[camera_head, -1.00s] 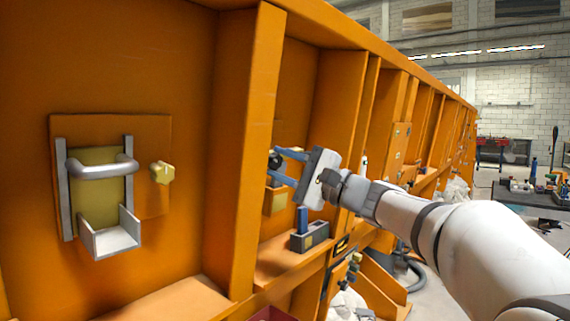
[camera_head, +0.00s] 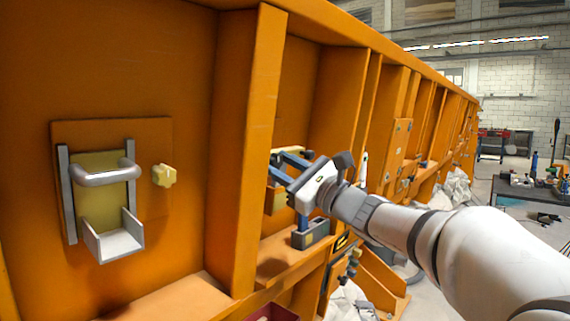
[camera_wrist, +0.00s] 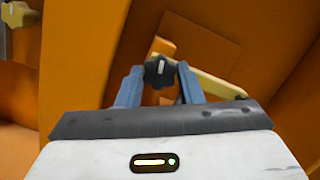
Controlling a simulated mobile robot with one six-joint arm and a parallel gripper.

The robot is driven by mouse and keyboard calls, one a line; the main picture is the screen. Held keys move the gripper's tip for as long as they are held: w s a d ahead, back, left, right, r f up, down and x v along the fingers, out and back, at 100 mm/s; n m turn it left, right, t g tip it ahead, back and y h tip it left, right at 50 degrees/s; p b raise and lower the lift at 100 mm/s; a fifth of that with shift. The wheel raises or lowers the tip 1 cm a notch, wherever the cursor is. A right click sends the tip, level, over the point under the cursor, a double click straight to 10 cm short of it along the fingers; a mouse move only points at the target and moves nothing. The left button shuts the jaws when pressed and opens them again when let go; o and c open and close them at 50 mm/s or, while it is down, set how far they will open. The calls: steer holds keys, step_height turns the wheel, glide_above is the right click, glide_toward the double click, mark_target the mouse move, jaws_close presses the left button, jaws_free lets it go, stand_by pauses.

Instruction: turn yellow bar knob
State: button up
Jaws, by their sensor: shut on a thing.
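A round dark knob (camera_wrist: 160,72) with a pale line mark sits between my blue fingers in the wrist view. A pale yellow bar (camera_wrist: 212,82) runs slantwise behind it, partly hidden by my fingers. In the head view my gripper (camera_head: 281,168) reaches into the orange bay right of the upright post, its hand tilted. My gripper is shut on the dark knob. The knob is mostly hidden by the gripper in the head view. A yellow part (camera_head: 276,201) shows just below the fingers.
An orange upright post (camera_head: 257,150) stands close left of my gripper. A grey block with a blue upright (camera_head: 311,234) stands on the ledge just below. Further left are a yellow star knob (camera_head: 164,175) and a metal handle (camera_head: 104,172) on an orange panel.

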steer(key=shift+r, duration=0.1)
stand_by(0.5)
steer(key=o, duration=0.9)
steer(key=shift+a, duration=0.1)
steer(key=v, duration=0.8)
steer(key=shift+p, duration=0.35)
steer(key=shift+a, duration=0.15)
